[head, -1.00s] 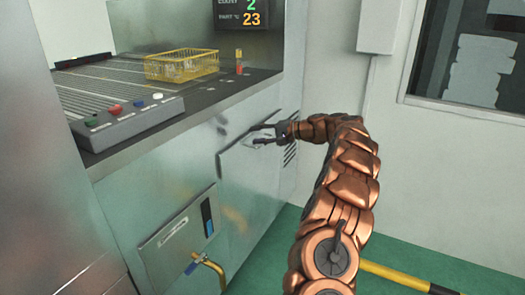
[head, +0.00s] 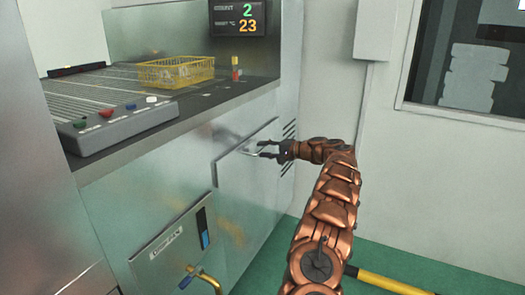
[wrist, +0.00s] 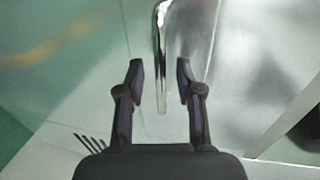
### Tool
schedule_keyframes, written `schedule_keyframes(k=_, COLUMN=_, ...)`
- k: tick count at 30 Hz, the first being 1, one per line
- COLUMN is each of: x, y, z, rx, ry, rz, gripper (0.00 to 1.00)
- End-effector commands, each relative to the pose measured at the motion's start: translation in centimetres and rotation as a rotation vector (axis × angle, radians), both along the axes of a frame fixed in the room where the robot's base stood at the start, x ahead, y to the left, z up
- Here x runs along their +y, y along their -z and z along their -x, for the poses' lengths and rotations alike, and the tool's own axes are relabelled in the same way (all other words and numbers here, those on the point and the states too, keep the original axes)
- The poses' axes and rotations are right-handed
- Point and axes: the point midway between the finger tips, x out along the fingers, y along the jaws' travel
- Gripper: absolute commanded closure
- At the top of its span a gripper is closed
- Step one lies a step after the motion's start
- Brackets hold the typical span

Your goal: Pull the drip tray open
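The drip tray (head: 228,159) is a flat metal front set in the machine's face below the worktop, seen in the head view. It looks shut, nearly flush with the panel around it. Its shiny handle (wrist: 161,50) is a bar that shows between my gripper's fingers in the wrist view. My gripper (head: 262,149) is at the tray front in the head view, at the handle. In the wrist view my gripper (wrist: 160,82) is open, with a gap on each side of the bar. The handle is partly hidden by the fingers in the head view.
Above, the worktop holds a yellow wire basket (head: 176,72) and a grey button box (head: 118,122). Below left are a labelled panel (head: 172,243) and a brass tap (head: 208,279). A yellow-black bar (head: 385,283) lies on the green floor (head: 425,262) at right.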

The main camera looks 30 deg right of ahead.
Motion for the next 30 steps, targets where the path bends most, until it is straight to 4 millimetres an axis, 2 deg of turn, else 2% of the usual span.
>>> schedule_keyframes(k=4, x=0.48, y=0.18, z=-0.8, rx=0.0, ry=0.001, rz=0.0, gripper=0.64)
schedule_keyframes(k=13, x=0.57, y=0.18, z=-0.97, rx=0.0, ry=0.001, rz=-0.001, gripper=0.64)
schedule_keyframes(k=24, x=0.58, y=0.21, z=-0.96, rx=0.0, ry=0.001, rz=-0.001, gripper=1.0)
schedule_keyframes(k=30, x=0.58, y=0.22, z=-0.96, rx=0.0, ry=0.001, rz=-0.001, gripper=1.0)
